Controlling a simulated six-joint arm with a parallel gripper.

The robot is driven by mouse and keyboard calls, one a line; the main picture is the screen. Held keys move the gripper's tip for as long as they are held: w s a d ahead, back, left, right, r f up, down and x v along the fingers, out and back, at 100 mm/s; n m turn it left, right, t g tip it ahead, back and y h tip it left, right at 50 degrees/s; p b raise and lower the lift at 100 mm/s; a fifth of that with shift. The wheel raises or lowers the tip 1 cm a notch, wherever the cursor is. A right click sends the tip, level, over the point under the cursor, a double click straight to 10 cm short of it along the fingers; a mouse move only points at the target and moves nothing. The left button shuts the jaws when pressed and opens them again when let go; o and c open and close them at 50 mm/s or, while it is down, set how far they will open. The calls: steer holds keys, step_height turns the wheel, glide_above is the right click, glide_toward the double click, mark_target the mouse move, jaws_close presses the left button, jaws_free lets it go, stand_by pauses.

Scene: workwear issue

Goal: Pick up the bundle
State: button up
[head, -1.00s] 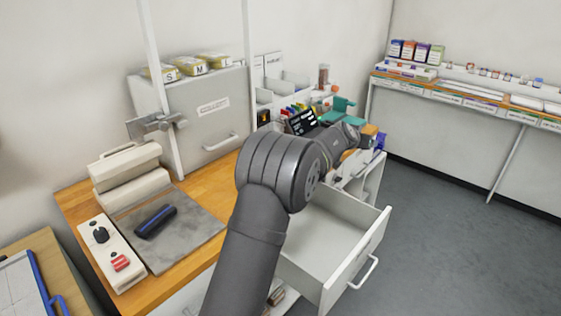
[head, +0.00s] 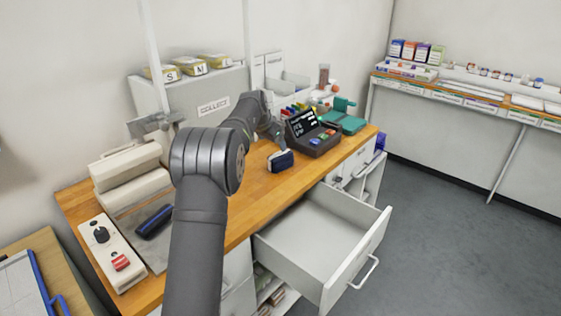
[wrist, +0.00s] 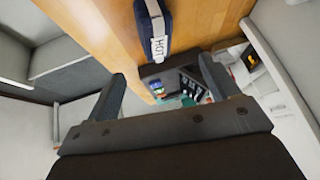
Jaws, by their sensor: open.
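A navy bundle with a white band (head: 281,164) stands on the wooden worktop in the middle of the head view. In the wrist view it shows at the top centre (wrist: 154,28), its band bearing dark letters. My gripper (wrist: 163,80) is open, its two grey fingers apart with nothing held between them. The bundle appears beyond the fingers, not between them. In the head view my gripper (head: 277,143) is small, close behind and above the bundle; whether it touches cannot be told. A dark blue roll (head: 156,221) lies on a grey pad at the left.
A black terminal (head: 312,137) and a teal device (head: 343,119) stand right of the bundle. A white drawer (head: 322,228) hangs open below the worktop edge. A grey cabinet (head: 205,105) stands behind. The wooden top (head: 262,196) in front of the bundle is bare.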

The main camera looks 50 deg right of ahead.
mark_target(280, 154)
steer(key=x, duration=0.4)
steer(key=shift+d+f, duration=0.2)
steer(key=shift+f, duration=0.1)
steer(key=shift+s+d+x, duration=0.1)
steer(key=shift+x, duration=1.25)
steer(key=shift+s+d+x, duration=0.1)
steer(key=shift+x, duration=1.3)
steer(key=shift+r, duration=0.1)
steer(key=c, duration=1.2)
